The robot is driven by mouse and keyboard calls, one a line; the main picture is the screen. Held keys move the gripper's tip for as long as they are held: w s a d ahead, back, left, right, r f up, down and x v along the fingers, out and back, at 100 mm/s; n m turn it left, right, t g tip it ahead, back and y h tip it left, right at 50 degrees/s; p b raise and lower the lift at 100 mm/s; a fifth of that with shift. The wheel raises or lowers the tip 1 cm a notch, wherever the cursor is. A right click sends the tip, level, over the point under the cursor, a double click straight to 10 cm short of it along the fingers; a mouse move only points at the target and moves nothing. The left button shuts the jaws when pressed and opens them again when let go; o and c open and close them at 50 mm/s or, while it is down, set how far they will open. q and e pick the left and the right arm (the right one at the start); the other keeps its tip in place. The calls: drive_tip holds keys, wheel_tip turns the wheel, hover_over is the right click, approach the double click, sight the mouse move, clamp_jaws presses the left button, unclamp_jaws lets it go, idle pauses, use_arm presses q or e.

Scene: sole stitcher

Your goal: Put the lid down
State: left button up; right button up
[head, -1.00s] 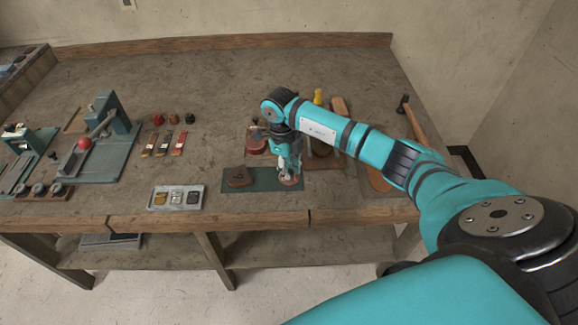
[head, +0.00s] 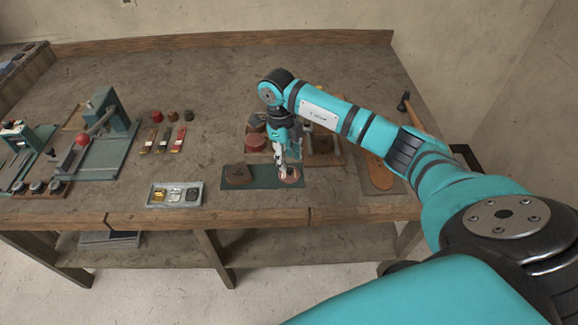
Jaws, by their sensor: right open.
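A dark green mat (head: 262,183) lies near the front edge of the bench. A round reddish-brown disc, which looks like the lid (head: 293,178), rests flat on the mat's right part. My right gripper (head: 281,167) points down at the disc's left edge, open, with nothing seen held in it. The fingers are small here, and I cannot tell whether they still touch the disc. A dark brown piece (head: 237,174) lies on the mat's left part. A red round pot (head: 256,142) stands behind the mat, partly beside my gripper. My left gripper is out of view.
A grey tray (head: 151,194) with small metal pieces lies left of the mat. A teal press (head: 106,140) with a red knob stands further left. A hammer (head: 412,115) and an orange-brown sole (head: 379,173) lie right. The bench's back middle is clear.

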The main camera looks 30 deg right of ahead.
wheel_tip(320, 180, up, 8)
drive_tip(key=w+b, duration=0.1)
drive_tip(key=b, duration=0.1)
drive_tip(key=shift+a+r, duration=0.25)
drive_tip(key=shift+a, duration=0.1)
